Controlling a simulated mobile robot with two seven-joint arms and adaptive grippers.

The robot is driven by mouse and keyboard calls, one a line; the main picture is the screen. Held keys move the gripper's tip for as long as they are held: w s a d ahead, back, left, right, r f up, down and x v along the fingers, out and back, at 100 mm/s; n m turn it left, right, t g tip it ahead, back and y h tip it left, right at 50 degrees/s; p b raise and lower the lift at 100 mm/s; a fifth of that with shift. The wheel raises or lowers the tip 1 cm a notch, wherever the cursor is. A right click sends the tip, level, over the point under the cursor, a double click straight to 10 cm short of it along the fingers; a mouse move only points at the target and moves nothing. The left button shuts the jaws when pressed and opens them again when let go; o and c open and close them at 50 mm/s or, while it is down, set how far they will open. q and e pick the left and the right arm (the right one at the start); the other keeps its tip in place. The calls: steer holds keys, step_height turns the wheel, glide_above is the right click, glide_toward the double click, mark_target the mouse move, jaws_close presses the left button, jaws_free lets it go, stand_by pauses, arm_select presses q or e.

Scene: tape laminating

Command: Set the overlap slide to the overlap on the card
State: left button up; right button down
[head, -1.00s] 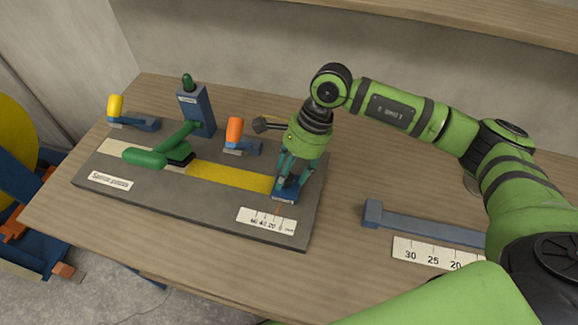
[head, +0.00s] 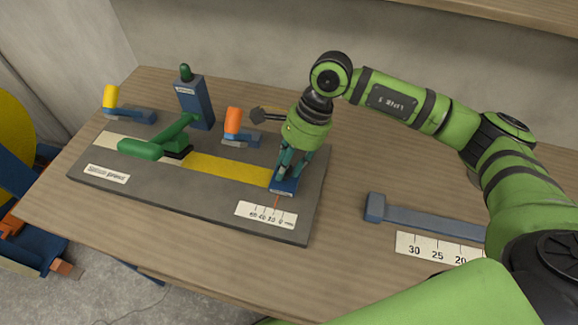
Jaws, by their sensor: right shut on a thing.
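The overlap slide (head: 285,187) is a small blue block at the right end of the yellow strip (head: 230,168) on the grey base plate (head: 160,195). A thin reddish pointer below it reaches toward the white scale (head: 266,215), near the scale's right half; the exact reading is too small to tell. My right gripper (head: 286,174) points down and is shut on the slide from above, hiding part of it. No card with an overlap value can be made out. My left gripper is not in view.
A green-handled press (head: 145,149) and a blue post (head: 194,103) stand on the plate's left half. Orange (head: 232,121) and yellow (head: 110,97) handled clamps stand behind. A blue bar (head: 430,220) with a larger scale (head: 436,248) lies right. The wooden table (head: 345,170) is bare between.

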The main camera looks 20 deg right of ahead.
steer(key=c, duration=0.9)
jaws_free()
steer(key=v, duration=1.2)
